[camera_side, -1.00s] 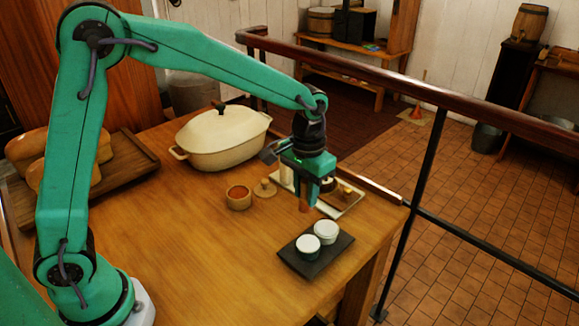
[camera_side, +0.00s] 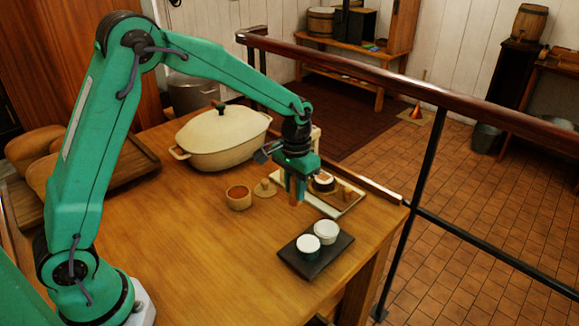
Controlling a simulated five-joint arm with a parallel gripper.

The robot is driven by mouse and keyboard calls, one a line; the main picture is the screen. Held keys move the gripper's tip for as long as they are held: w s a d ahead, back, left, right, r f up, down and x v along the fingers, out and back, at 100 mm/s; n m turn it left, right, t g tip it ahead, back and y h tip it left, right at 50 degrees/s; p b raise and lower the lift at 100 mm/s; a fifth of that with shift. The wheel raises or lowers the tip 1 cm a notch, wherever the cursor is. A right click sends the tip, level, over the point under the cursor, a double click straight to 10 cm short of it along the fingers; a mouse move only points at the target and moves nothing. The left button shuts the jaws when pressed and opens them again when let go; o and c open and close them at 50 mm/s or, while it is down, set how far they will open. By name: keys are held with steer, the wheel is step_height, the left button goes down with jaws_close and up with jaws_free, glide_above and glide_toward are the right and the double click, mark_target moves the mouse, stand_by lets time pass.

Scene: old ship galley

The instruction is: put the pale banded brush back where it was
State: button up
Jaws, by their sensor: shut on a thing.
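My gripper (camera_side: 297,192) is above the table, just left of a pale-rimmed tray (camera_side: 335,213). It is shut on a slim thing, likely the brush (camera_side: 296,199). Only an orange-brown end shows below the jaws; the rest is hidden, and I cannot make out its bands. On the tray are a round pale-and-dark thing (camera_side: 323,183) and a small brown thing (camera_side: 347,192). The tray's left part is partly hidden behind my gripper.
A dark slab (camera_side: 293,267) with two white-topped pots stands in front. A small wooden cup (camera_side: 239,198) and a round lid (camera_side: 265,188) are to the left. A big cream lidded pot (camera_side: 222,138) stands behind. A rail (camera_side: 400,90) runs past the table's right side.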

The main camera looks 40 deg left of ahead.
steer(key=w+a+f, duration=0.2)
steer(key=a, duration=0.1)
steer(key=shift+s+f, duration=0.1)
steer(key=shift+f, duration=1.9)
steer(key=shift+f, duration=0.15)
steer(key=o, duration=1)
step_height(320, 180, up, 12)
steer(key=shift+r, duration=0.15)
